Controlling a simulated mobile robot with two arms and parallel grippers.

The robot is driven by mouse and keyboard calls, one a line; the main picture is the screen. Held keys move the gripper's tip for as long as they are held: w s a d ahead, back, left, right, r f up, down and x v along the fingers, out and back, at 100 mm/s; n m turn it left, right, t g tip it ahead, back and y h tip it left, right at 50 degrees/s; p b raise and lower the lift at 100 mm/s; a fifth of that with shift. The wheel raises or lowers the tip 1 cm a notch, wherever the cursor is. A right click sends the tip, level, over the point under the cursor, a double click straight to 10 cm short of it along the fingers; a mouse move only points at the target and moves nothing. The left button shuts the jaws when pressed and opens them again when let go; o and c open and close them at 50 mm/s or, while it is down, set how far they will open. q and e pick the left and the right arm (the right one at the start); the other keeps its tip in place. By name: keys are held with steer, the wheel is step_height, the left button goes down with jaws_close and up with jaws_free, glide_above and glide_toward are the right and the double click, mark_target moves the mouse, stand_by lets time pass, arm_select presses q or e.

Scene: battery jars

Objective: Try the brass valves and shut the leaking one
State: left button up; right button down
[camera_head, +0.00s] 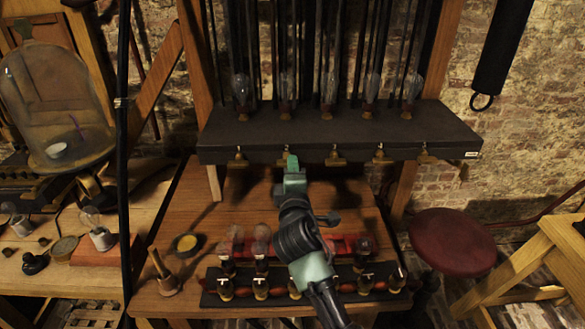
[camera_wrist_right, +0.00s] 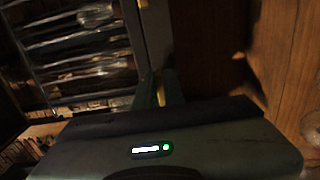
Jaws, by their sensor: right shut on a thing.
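A row of small brass valves hangs along the front edge of a dark shelf (camera_head: 450,140). In the head view I see a far-left valve (camera_head: 238,157), a middle valve (camera_head: 335,157), one right of the middle (camera_head: 380,154) and a far-right one (camera_head: 425,154). My right gripper (camera_head: 292,164) is at the shelf edge, between the far-left and middle valves, and hides the second valve there. In the right wrist view its fingers (camera_wrist_right: 158,92) are shut on a bit of brass (camera_wrist_right: 161,94), that second valve. I cannot see any leak. My left gripper is out of view.
Below, a wooden table (camera_head: 190,215) bears a dark rack (camera_head: 212,299) with bulbs and a wooden mallet (camera_head: 163,272). A red stool (camera_head: 452,242) stands at right; a glass bell (camera_head: 55,105) is at left.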

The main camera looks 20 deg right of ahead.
steer(key=shift+f, duration=0.1)
steer(key=c, duration=1.5)
jaws_free()
steer(key=b+v, duration=0.1)
steer(key=v, duration=0.6)
steer(key=shift+s+b, duration=0.35)
steer(key=shift+s, duration=0.05)
steer(key=shift+a, duration=0.1)
